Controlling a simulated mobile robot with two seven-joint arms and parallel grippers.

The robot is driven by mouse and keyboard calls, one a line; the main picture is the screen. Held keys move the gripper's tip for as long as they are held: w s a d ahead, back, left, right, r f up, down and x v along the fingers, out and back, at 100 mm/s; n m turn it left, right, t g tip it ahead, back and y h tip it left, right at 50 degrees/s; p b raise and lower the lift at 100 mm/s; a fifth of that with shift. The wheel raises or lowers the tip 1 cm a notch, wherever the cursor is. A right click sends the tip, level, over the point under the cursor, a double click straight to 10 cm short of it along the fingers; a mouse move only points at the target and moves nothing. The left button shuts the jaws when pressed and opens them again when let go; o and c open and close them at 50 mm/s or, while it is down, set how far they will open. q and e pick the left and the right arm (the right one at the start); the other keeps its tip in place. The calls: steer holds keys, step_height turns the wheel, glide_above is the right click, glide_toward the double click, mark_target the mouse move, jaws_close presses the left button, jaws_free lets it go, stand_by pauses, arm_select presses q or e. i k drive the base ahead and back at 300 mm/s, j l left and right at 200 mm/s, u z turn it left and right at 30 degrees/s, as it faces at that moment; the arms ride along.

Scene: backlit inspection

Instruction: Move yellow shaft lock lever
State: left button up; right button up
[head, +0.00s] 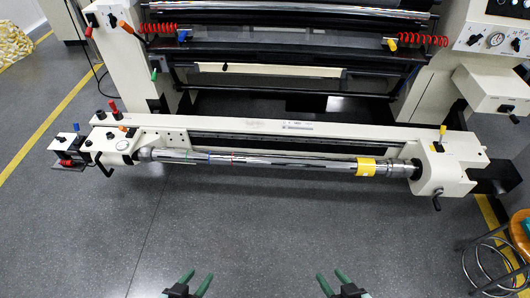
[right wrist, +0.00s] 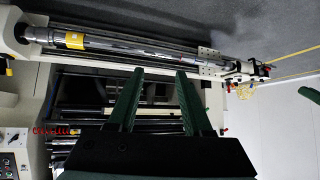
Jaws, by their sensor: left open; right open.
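A small yellow lever (head: 442,131) stands up from the cream housing (head: 447,165) at the right end of the roll shaft. The long metal shaft (head: 280,161) lies across the machine's front, with a yellow band (head: 366,167) near its right end. The shaft also crosses the top of the right wrist view (right wrist: 130,48). My left gripper (head: 200,274) is open and empty at the bottom of the head view. My right gripper (head: 330,274) is also open and empty, well short of the shaft and lever. Its two green fingers show apart in the right wrist view (right wrist: 158,75).
A left-end housing (head: 117,140) carries red and orange knobs. A control box (head: 495,92) juts out at the upper right. A stool (head: 490,262) stands at the lower right. The grey floor between my grippers and the shaft is clear.

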mark_target(443, 128)
steer(key=i+l+z, duration=0.25)
steer(key=i+l, duration=0.85)
